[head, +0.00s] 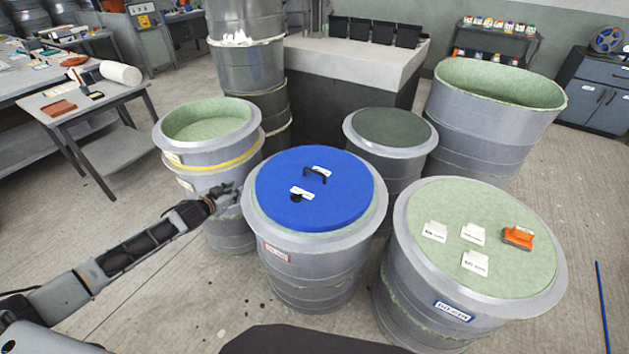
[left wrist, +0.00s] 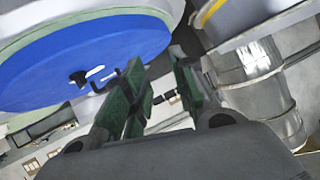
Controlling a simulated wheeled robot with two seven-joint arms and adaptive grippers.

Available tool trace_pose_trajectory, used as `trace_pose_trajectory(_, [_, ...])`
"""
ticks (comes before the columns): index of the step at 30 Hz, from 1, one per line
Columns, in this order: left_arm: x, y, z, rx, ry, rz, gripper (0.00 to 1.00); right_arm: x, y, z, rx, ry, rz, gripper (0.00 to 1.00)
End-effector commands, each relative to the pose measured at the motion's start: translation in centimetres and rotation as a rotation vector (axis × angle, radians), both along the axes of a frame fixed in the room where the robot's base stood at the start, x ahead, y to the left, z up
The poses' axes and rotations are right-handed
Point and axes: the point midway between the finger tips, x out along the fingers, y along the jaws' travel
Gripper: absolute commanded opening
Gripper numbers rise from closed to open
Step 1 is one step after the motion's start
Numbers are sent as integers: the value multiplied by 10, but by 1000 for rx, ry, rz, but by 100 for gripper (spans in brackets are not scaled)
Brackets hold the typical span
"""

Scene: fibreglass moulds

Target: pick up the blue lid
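The blue lid (head: 330,205) lies flat on a grey round mould (head: 310,265) in the middle of the head view. It has a black arched handle (head: 315,174), a small black knob (head: 296,197) and two white labels. My left gripper (head: 226,192) is to the left of the lid, apart from it, beside the mould's rim. In the left wrist view the blue lid (left wrist: 70,65) fills the upper left, and my left gripper (left wrist: 163,88) shows two green-padded fingers apart with nothing between them. My right gripper is not in view.
A mould with a yellow band (head: 205,145) stands close behind my left gripper. A mould with a pale green top (head: 495,255) at the right carries white cards and an orange item (head: 518,237). Another mould (head: 392,135) stands behind the lid. A small table (head: 85,100) is at left.

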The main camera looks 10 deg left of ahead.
Motion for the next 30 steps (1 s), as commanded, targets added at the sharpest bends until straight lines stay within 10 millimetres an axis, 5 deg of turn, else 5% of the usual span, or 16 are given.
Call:
trace_pose_trajectory(6, [-7,-60,35,-260,4,4,27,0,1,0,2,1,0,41])
trace_pose_trajectory(15, [-21,-117,68,-609,60,49,27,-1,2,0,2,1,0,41])
trace_pose_trajectory(30, [-33,-153,90,-1132,204,227,27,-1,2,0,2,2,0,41])
